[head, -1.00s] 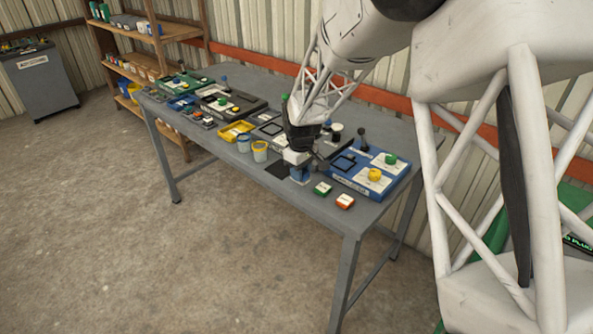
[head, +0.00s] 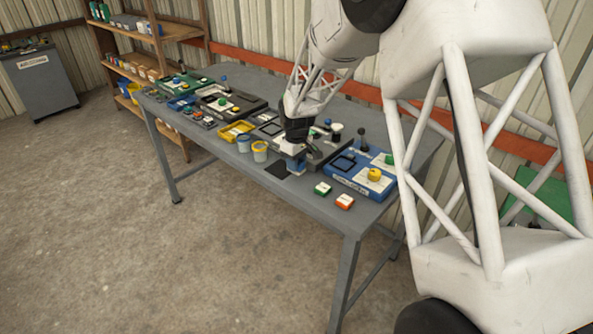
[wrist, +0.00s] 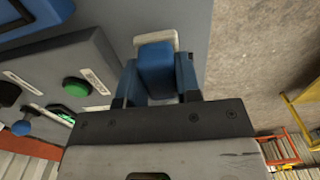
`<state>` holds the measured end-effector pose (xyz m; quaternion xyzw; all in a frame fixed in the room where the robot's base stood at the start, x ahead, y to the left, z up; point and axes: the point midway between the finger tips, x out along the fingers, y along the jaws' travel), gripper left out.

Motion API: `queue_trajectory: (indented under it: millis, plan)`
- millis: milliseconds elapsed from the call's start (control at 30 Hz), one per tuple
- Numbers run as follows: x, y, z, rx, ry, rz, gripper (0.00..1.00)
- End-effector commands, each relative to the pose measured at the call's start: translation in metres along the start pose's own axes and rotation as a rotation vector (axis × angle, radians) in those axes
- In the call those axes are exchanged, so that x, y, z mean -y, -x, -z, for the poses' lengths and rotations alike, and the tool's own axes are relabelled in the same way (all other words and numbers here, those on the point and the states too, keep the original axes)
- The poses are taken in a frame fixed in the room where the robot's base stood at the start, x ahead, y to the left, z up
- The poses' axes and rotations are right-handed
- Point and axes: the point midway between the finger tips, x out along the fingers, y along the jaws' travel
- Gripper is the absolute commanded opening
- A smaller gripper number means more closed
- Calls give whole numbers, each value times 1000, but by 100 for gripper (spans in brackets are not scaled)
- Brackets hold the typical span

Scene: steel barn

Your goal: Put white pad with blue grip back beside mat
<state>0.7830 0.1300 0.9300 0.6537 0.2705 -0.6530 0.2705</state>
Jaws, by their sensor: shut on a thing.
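My gripper (head: 294,160) is shut on the blue grip (wrist: 155,68) of the white pad (wrist: 147,40). One blue-grey finger shows on each side of the grip in the wrist view. The pad's white edge shows past the grip, above the grey table top; I cannot tell whether it touches the table. In the head view the blue grip (head: 296,169) shows below the gripper, and the white part is hard to make out. The black mat (head: 277,171) lies on the table just left of it, partly hidden.
Blue tray (head: 345,184) with a yellow knob is to the right. Two cups (head: 260,151) stand left of the mat. A grey panel with a green button (wrist: 76,87) is close beside the gripper.

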Motion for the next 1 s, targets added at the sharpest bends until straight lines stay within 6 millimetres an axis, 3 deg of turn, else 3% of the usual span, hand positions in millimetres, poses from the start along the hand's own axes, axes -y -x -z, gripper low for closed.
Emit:
queue_trajectory:
  millis: [300,800,833,967,1000]
  plan:
    - [0,-30,0,1,0,1,6]
    - [0,-35,0,0,0,0,6]
    - [0,-35,0,0,0,0,36]
    - [0,-35,0,0,0,0,56]
    - [0,-35,0,0,0,0,57]
